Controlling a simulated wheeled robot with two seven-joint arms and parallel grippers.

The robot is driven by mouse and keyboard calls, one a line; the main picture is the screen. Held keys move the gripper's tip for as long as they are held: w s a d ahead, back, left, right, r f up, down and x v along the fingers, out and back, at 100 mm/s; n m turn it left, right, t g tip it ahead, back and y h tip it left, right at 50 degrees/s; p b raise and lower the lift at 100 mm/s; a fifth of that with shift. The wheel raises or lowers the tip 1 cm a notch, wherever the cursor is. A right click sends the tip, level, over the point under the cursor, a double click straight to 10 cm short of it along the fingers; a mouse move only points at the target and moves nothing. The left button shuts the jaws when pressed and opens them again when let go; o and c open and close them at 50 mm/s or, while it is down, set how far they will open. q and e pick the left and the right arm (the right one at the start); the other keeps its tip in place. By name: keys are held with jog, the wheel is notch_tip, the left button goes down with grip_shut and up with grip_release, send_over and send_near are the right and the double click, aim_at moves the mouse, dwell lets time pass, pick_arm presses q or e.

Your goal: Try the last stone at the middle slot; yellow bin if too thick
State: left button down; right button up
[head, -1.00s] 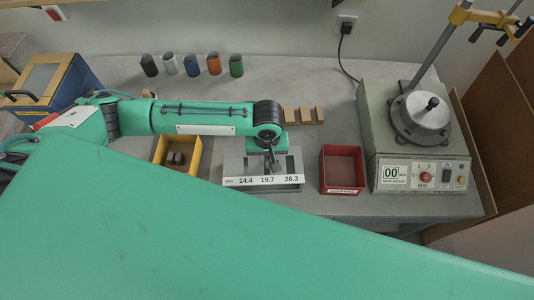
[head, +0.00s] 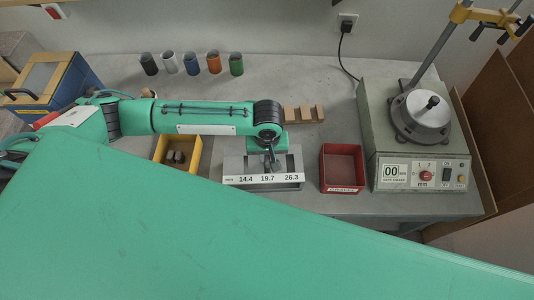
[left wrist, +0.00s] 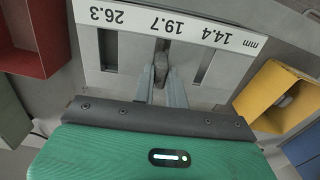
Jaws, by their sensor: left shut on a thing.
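The grey slot gauge (head: 232,165) stands mid-bench with a label reading 14.4, 19.7 and 26.3 mm. My left gripper (head: 270,163) is over its middle, fingers down. In the left wrist view my left gripper (left wrist: 161,82) is shut on a small grey-brown stone (left wrist: 160,64), in line with the middle slot by the 19.7 mark. I cannot tell whether the stone is inside the slot or just above it. The yellow bin (head: 171,169) is left of the gauge with stones inside; it also shows in the left wrist view (left wrist: 272,88). My right gripper is out of view.
A red bin (head: 327,176) stands right of the gauge, then a machine with a dial panel (head: 421,174). Wooden blocks (head: 304,115) lie behind the gauge. Several coloured cups (head: 213,62) stand at the back. A blue box (head: 62,83) is far left.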

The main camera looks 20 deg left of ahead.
aim_at(267, 157)
pick_arm(q)
jog(key=shift+f, duration=0.45)
dwell(0.3)
jog(key=shift+f, duration=0.25)
dwell(0.4)
jog(key=c, duration=1.3)
grip_release()
jog(key=shift+c, duration=0.2)
jog(key=shift+r, duration=0.1)
jog(key=shift+r, duration=0.3)
notch_tip(267, 157, up, 13)
jog(key=b, duration=0.3)
